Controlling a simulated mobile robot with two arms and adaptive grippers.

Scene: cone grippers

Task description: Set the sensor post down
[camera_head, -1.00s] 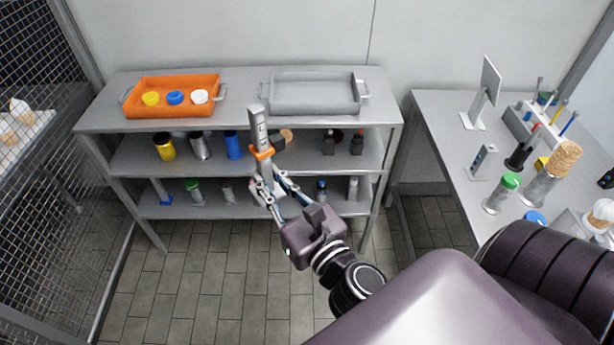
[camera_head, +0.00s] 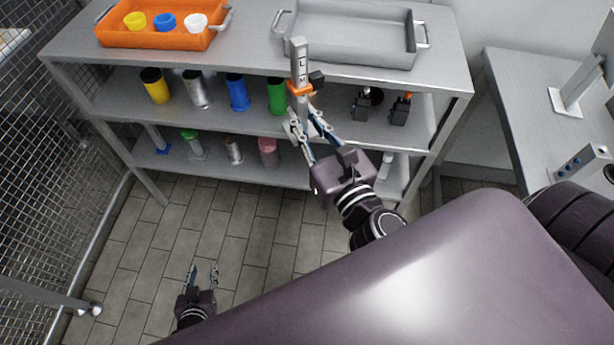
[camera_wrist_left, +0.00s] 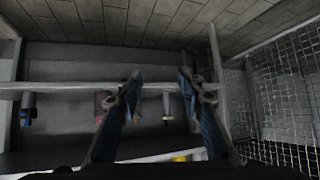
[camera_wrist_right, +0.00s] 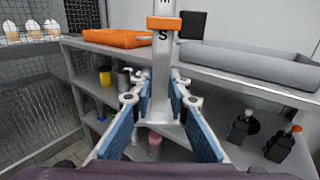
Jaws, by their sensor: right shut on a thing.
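The sensor post (camera_head: 299,62) is a grey upright post with an orange band and a small black box on its side. My right gripper (camera_head: 304,122) is shut on its lower part and holds it roughly upright in front of the shelf unit. In the right wrist view the post (camera_wrist_right: 161,62) stands between the fingers (camera_wrist_right: 161,98), with dark letters near its top.
The grey shelf unit (camera_head: 75,45) carries an orange tray (camera_head: 160,38) with cups and an empty grey tray (camera_head: 345,50) on top. Between them is a bare strip. Coloured canisters (camera_head: 237,92) and dark devices (camera_head: 400,108) fill the middle shelf. A side table (camera_head: 510,90) stands right.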

